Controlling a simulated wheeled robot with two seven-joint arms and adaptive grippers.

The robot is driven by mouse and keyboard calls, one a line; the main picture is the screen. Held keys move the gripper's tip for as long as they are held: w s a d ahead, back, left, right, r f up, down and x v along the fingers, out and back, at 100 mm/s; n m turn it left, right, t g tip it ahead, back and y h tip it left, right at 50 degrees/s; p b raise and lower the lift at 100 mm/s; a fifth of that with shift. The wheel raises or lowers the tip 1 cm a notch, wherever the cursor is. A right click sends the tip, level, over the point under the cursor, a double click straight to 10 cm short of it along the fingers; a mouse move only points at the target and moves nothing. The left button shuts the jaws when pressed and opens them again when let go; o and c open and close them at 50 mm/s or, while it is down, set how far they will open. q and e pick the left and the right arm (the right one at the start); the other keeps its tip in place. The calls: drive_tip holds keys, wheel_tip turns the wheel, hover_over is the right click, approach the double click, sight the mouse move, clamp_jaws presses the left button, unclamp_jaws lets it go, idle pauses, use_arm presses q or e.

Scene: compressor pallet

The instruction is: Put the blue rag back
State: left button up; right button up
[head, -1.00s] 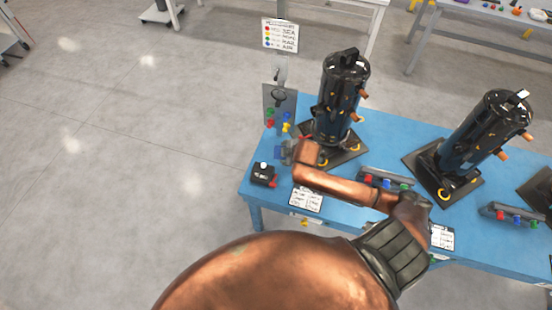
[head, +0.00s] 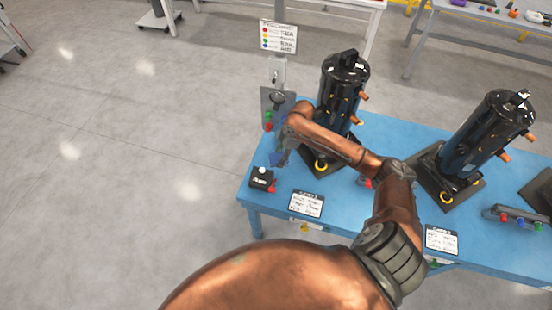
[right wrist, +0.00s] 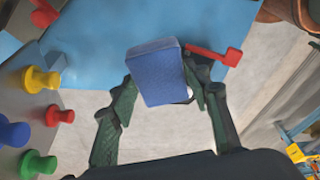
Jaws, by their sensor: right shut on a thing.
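The blue rag (head: 275,159) shows as a small folded blue pad. My right gripper (head: 281,154) is shut on it, over the left end of the blue table (head: 252,198), just above a black box (head: 262,178) in the head view. In the right wrist view, the blue rag (right wrist: 158,75) sits between the two dark green fingers of the right gripper (right wrist: 163,88). It hides most of what is behind it; a bit of white shows at its lower right edge. My left gripper is not in view.
A panel (head: 277,103) with coloured pegs stands at the table's back left corner; several pegs, one a yellow peg (right wrist: 40,79), show close by in the wrist view. A black compressor (head: 342,90) stands right of the gripper. A white label card (head: 307,203) lies near the front edge.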

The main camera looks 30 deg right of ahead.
sight(276, 153)
drive_tip(key=w+f, duration=0.2)
drive_tip(key=w+d+f+b, duration=0.1)
drive_tip(key=f, duration=0.1)
drive_tip(key=w+f, duration=0.2)
drive_tip(key=shift+w+d+f+b, duration=0.3)
drive_tip(key=shift+w, duration=0.05)
drive_tip(key=shift+s+f, duration=0.1)
drive_tip(key=shift+f, duration=1.3)
drive_tip(key=shift+f, duration=0.1)
drive_tip(key=o, duration=1)
drive_tip(key=shift+o, duration=0.2)
drive_tip(key=p+v, duration=0.1)
drive_tip(key=v, duration=1.1)
